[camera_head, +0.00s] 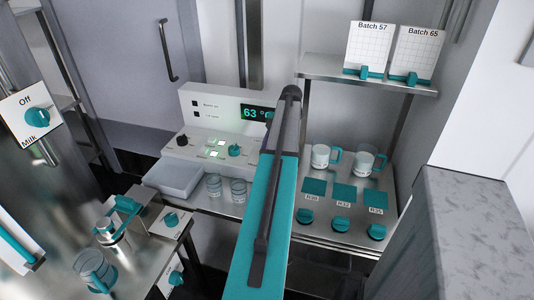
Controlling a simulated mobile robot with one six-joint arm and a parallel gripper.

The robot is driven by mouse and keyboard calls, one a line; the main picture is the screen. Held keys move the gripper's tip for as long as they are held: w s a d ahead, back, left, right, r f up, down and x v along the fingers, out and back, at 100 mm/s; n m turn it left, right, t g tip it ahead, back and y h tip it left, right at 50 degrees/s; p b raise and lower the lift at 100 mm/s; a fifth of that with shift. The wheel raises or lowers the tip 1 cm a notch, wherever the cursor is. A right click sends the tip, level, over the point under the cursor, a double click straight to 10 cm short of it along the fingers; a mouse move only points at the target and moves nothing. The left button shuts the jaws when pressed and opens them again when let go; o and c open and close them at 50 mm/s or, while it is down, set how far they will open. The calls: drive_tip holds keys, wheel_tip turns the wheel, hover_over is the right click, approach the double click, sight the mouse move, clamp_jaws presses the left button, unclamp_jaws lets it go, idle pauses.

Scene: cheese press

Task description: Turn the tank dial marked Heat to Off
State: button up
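A white plate (18,112) on the steel tank at the left bears the words Off and Milk and a teal dial (38,117). No label reading Heat can be made out. Two more teal knobs sit on small white plates lower down: an upper knob (171,219) and a lower knob (175,278). Their labels are too small to read. My arm rises through the middle of the view, and no gripper fingers show.
A white control unit (200,105) with a green display reading 63 stands on the back counter. A shelf (330,68) at the right holds cards marked Batch 57 and Batch 65. Mugs (320,157), jars (213,186) and teal-lidded vessels stand around. A grey block (470,220) fills the right.

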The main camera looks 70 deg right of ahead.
drive_tip(key=shift+d+n, duration=0.1)
drive_tip(key=shift+n, duration=0.6)
drive_tip(key=shift+g, duration=0.3)
drive_tip(key=o, duration=1)
drive_tip(key=shift+o, duration=0.2)
drive_tip(key=shift+r, duration=0.2)
